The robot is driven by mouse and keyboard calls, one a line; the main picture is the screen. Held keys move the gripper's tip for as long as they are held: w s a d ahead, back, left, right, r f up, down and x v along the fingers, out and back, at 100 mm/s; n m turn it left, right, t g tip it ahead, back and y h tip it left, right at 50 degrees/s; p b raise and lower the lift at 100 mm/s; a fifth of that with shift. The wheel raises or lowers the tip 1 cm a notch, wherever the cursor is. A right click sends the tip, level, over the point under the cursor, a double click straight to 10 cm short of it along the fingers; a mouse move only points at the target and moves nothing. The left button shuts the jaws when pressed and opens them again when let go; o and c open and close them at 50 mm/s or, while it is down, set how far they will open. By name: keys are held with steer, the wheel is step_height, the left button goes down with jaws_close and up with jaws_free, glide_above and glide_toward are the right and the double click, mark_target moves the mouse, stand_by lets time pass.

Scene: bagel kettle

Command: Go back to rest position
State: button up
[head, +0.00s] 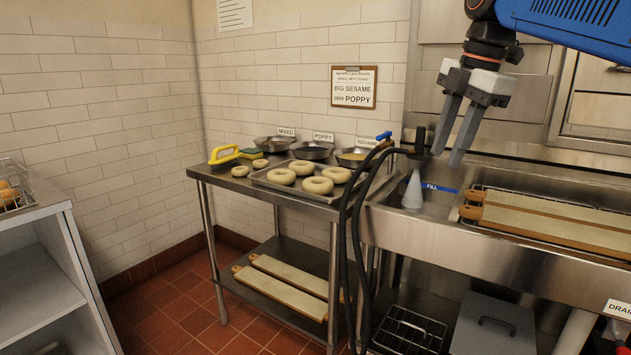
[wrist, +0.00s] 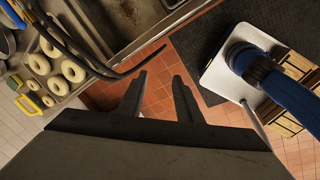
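My gripper (head: 456,130) hangs in the upper right of the head view, with its two grey fingers pointing down. The fingers are apart and nothing is between them. It is in the air in front of the steel sink unit. In the wrist view my gripper (wrist: 158,100) also shows its fingers spread and empty, over the red tile floor (wrist: 157,85). The blue arm at the top right of the head view is mine.
A tray (head: 262,180) of bagels sits on the steel table, with bowls (head: 312,150) behind it. Black hoses (head: 346,230) hang between table and sink. Long boards (head: 545,221) lie over the sink at right. A white shelf unit (head: 40,250) stands at left.

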steer(key=s+d+f+m+t, duration=0.1)
steer(key=s+f+m, duration=0.5)
steer(key=f, duration=0.5)
steer(key=s+d+f+m+h, duration=0.1)
steer(key=s+f+m, duration=0.6)
steer(key=f, duration=0.4)
steer(key=s+d+f+m+t, duration=0.1)
steer(key=s+d+f+m, duration=0.1)
steer(key=s+f+m, duration=0.4)
step_height(320, 180, down, 6)
steer(key=shift+s+r+m+t, duration=0.15)
steer(key=shift+s+m+t, duration=0.2)
steer(key=shift+m, duration=0.65)
